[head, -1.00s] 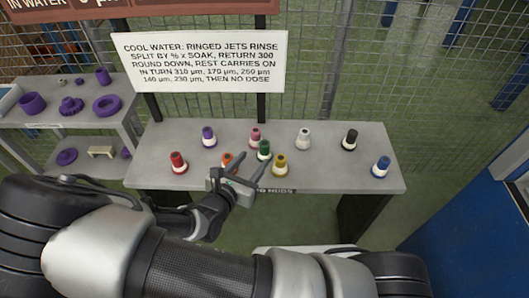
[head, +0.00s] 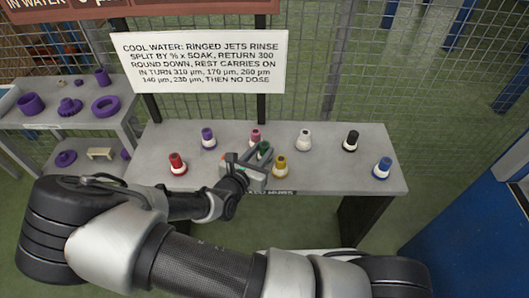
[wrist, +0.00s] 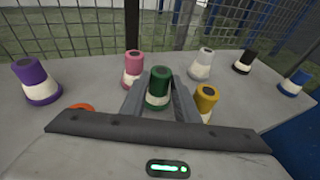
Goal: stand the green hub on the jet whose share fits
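The green hub (head: 264,150) stands upright on the grey table (head: 340,172), near its middle. In the wrist view the green hub (wrist: 157,90) is between the two fingers of my gripper (wrist: 160,100). The fingers lie on either side of it and look spread, with no clear contact visible. In the head view my gripper (head: 255,160) is at the hub and partly hides its lower part. No jets can be made out in these frames.
Red (head: 177,164), purple (head: 208,139), white (head: 304,139), black (head: 350,141) and blue (head: 382,168) hubs stand farther off. A sign (head: 200,62) rises behind the table.

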